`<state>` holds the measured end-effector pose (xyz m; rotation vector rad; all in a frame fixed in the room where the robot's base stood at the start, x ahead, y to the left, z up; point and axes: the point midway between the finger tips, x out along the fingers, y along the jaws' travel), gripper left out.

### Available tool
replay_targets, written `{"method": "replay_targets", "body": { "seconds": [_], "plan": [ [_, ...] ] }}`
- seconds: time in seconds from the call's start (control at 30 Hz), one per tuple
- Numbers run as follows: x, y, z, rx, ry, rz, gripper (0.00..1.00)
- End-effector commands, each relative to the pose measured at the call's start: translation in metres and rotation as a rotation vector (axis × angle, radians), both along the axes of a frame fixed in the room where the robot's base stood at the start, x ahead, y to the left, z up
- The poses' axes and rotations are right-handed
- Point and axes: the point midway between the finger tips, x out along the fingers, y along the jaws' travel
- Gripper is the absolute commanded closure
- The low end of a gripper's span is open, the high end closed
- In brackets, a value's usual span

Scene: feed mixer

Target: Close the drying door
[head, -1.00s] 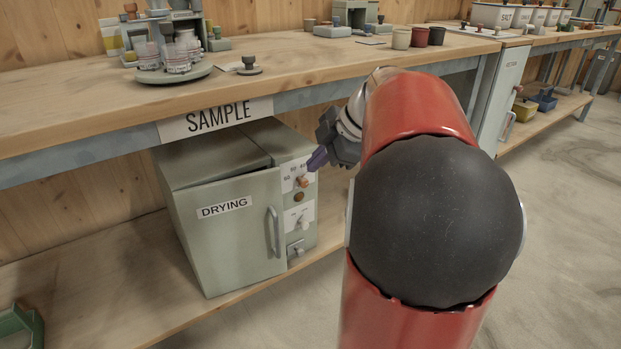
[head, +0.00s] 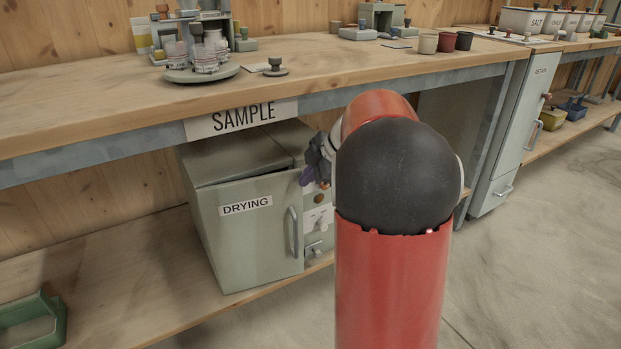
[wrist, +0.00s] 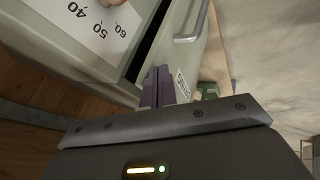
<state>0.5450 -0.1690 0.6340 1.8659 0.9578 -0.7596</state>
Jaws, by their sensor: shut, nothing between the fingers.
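The drying door (head: 250,245) is the pale green front of the cabinet under the table, with a DRYING label and a vertical handle (head: 293,232). It stands slightly ajar, with a dark gap along its top. In the wrist view, a dark gap also separates the door (wrist: 183,58) from the dial panel. My gripper (head: 307,177) is shut and empty at the door's upper right corner, in front of the control panel (head: 319,215). In the wrist view, its purple fingertips (wrist: 157,82) overlap the door's edge. I cannot tell whether they touch it. My arm hides part of the panel.
The table with the SAMPLE sign (head: 241,119) overhangs the cabinet closely. The lower wooden shelf (head: 130,262) is clear left of the cabinet, except for a green frame (head: 32,318). Open floor (head: 540,260) lies to the right.

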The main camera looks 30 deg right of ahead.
Motion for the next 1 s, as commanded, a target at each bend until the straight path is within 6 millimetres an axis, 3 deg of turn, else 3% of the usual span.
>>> {"method": "replay_targets", "body": {
  "seconds": [0.23,0.53,1.0],
  "plan": [
    [0.002,-0.001,-0.001,-0.001,0.001,0.006,1.00],
    [0.023,-0.006,-0.002,-0.001,0.001,0.092,1.00],
    [0.024,-0.004,-0.001,-0.001,0.000,0.099,1.00]
  ]
}}
